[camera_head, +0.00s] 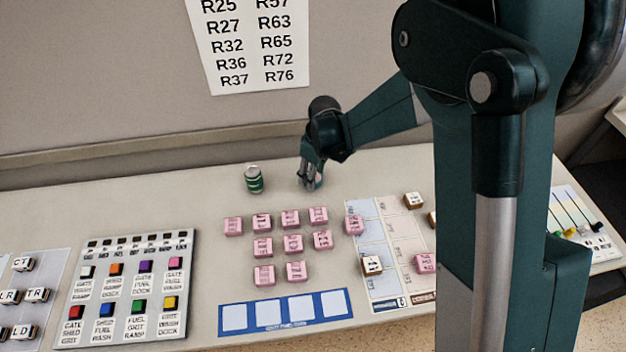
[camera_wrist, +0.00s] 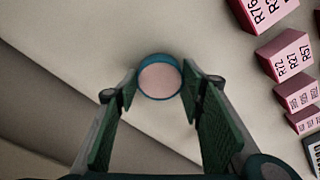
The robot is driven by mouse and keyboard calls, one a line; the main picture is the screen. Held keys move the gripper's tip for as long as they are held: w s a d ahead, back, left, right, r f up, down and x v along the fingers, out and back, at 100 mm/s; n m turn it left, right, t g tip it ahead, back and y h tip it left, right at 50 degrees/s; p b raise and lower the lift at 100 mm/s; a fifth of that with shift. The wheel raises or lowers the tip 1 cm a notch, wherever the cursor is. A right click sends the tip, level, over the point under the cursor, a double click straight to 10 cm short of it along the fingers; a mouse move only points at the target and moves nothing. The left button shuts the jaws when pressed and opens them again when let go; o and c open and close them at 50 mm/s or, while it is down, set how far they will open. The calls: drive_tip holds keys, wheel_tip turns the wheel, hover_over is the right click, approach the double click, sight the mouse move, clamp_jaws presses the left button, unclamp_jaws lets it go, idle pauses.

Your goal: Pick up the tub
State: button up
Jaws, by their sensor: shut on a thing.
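The tub (camera_wrist: 160,78) is a small round container with a teal-blue rim and a pale pink top, seen from above in the wrist view. My gripper (camera_wrist: 160,84) has one finger on each side of it and is shut on it. In the head view my gripper (camera_head: 311,184) points down at the back of the desk, and the tub (camera_head: 318,181) is mostly hidden by the fingers. It appears to be at or close to the desk surface; I cannot tell whether it touches.
A green can with a pale band (camera_head: 254,181) stands left of my gripper. Several pink labelled blocks (camera_head: 290,218) lie in front. A button panel (camera_head: 125,290), a blue-framed strip (camera_head: 283,313) and a label board (camera_head: 385,240) lie nearer.

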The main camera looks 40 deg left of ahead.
wheel_tip(320, 180, up, 10)
drive_tip(key=p, duration=0.1)
idle(0.8)
idle(0.6)
